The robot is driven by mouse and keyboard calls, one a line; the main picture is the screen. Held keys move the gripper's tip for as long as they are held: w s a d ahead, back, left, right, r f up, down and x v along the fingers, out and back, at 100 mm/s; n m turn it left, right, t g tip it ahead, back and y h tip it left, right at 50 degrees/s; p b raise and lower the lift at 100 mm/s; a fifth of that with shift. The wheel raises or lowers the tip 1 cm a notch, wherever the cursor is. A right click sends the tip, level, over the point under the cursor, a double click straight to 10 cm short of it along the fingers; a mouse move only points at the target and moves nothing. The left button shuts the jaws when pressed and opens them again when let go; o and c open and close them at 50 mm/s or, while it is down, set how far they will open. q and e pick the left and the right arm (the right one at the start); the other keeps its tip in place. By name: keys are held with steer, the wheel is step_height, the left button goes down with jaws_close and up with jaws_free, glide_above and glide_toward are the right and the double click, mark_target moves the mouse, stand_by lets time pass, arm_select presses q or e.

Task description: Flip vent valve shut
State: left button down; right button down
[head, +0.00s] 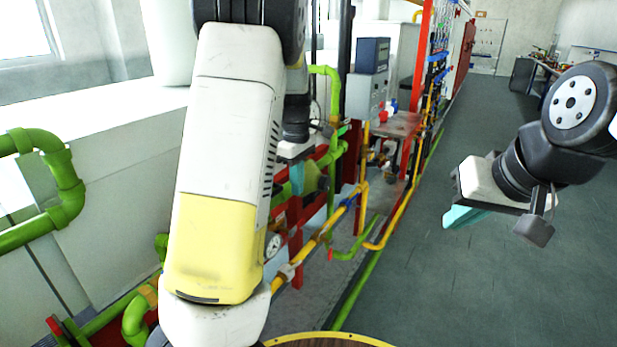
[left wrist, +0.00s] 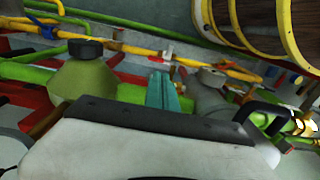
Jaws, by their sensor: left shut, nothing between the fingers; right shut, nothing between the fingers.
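My left gripper (head: 297,180) shows small beyond my left arm's white and yellow link, pointing down among the pipes. Its teal fingers (left wrist: 162,92) are together and empty in the left wrist view. A grey round fitting (left wrist: 211,78) is just right of them there, apparently apart from the fingers. A yellow pipe (left wrist: 130,49) with small fittings crosses behind them. I cannot tell which fitting is the vent valve, nor its handle position. My right gripper (head: 463,215) is shut and empty over the open floor at the right, away from the pipes.
Green pipes (head: 62,190) run at the left. A yellow pipe (head: 312,246) and red frame posts stand close around the left gripper. The floor (head: 480,285) at right is clear.

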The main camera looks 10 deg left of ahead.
mark_target(302, 219)
arm_select(q)
step_height(302, 219, down, 10)
steer(key=shift+r, duration=0.25)
steer(key=shift+w+d+f, duration=0.15)
steer(key=shift+w+f, duration=0.15)
steer(key=shift+f, duration=0.05)
stand_by(0.7)
steer(key=shift+w+d+f, duration=0.1)
steer(key=shift+w+f, duration=0.3)
steer(key=shift+f, duration=0.15)
steer(key=shift+w+d+f, duration=0.1)
steer(key=shift+w+f, duration=0.05)
steer(key=shift+f, duration=0.55)
stand_by(0.3)
steer(key=shift+r, duration=0.8)
